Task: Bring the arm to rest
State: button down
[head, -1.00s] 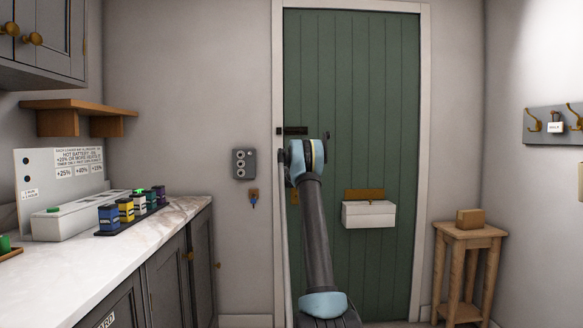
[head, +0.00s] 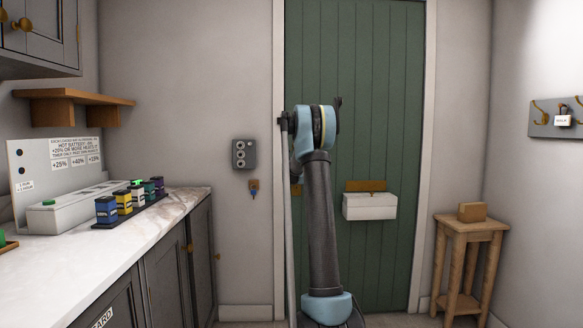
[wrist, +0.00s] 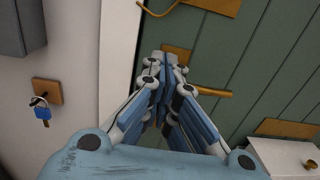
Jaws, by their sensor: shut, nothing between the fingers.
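My gripper (wrist: 165,75) shows in the wrist view with its fingers drawn together at the tips and nothing between them. It is in front of the green door (wrist: 265,75), with the brass door handle (wrist: 210,92) behind the fingers. In the head view my arm stands up in the middle, in front of the green door (head: 375,100). The gripper itself is hidden behind the arm there.
A blue-tagged key (wrist: 42,112) hangs on a wooden plate left of the door frame. A white box (head: 369,207) is fixed to the door. The counter (head: 120,240) with coloured batteries (head: 124,203) is at left. A wooden stand (head: 470,228) and hooks (head: 562,115) are at right.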

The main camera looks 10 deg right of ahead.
jog(key=s+a+r+n+g+y, duration=0.1)
jog(key=s+a+n+y, duration=0.2)
jog(key=s+a+n, duration=0.4)
jog(key=s+a+r+n+y, duration=0.2)
jog(key=s+a+n+y, duration=0.15)
jog(key=s+n, duration=0.45)
jog(key=s+a+f+n+g+y, duration=0.1)
jog(key=s+a+f+n+g, duration=0.2)
jog(key=s, duration=0.7)
jog(key=s+a+f+n+g+y, duration=0.15)
jog(key=s+a+f+n, duration=0.3)
jog(key=s, duration=0.55)
jog(key=s+d+f+n+g+h, duration=0.2)
jog(key=s+f+n, duration=0.3)
jog(key=s+f, duration=0.4)
jog(key=s+d+f+n+g+h, duration=0.1)
jog(key=s+d+f+n+g, duration=0.2)
jog(key=s+f, duration=0.6)
jog(key=s+d+f+n+g+h, duration=0.2)
jog(key=s+f+n+g, duration=0.3)
jog(key=s, duration=2)
notch_tip(320, 180, down, 4)
jog(key=n, duration=0.3)
jog(key=shift+d+f+h, duration=0.2)
jog(key=shift+d+h, duration=0.1)
